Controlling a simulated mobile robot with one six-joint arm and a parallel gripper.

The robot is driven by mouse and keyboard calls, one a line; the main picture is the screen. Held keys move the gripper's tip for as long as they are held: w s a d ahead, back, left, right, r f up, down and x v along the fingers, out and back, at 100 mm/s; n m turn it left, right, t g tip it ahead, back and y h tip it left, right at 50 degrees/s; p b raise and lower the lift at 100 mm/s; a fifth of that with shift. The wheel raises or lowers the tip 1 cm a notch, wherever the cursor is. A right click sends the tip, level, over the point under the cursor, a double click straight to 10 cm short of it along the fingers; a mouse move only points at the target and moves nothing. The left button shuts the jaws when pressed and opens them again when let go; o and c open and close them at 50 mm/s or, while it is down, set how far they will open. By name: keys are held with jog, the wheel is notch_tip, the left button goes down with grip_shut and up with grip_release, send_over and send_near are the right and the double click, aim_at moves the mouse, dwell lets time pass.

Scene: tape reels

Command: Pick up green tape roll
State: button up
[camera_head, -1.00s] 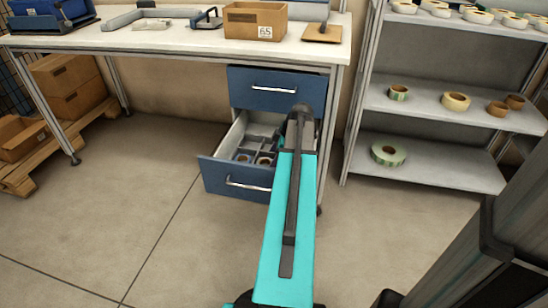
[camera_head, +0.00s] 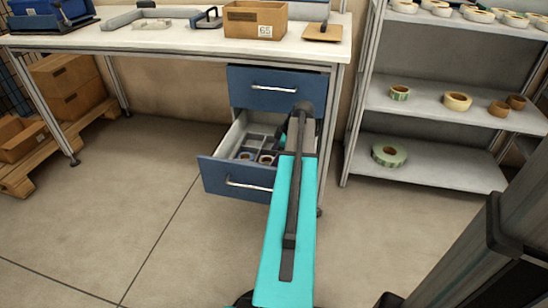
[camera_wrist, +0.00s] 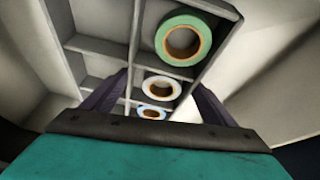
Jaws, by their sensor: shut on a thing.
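The green tape roll (camera_wrist: 164,38) lies flat in a compartment of the open drawer (camera_head: 213,177); its brown core faces up. A white tape roll (camera_wrist: 146,89) and a blue-rimmed roll (camera_wrist: 140,114) lie in line below it in the wrist view. My gripper (camera_wrist: 162,78) is down in the drawer, its dark fingers on either side of the row. In the head view my arm hides the gripper and the green roll.
A closed blue drawer (camera_head: 252,88) is above the open one, under the workbench top (camera_head: 180,40). Grey dividers split the open drawer. A shelf rack (camera_head: 440,112) with several tape rolls stands at the right.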

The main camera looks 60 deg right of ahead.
jog(key=o, duration=2)
jog(key=shift+o, duration=0.2)
jog(key=p+v, duration=0.3)
jog(key=v, duration=0.9)
jog(key=shift+r, duration=0.1)
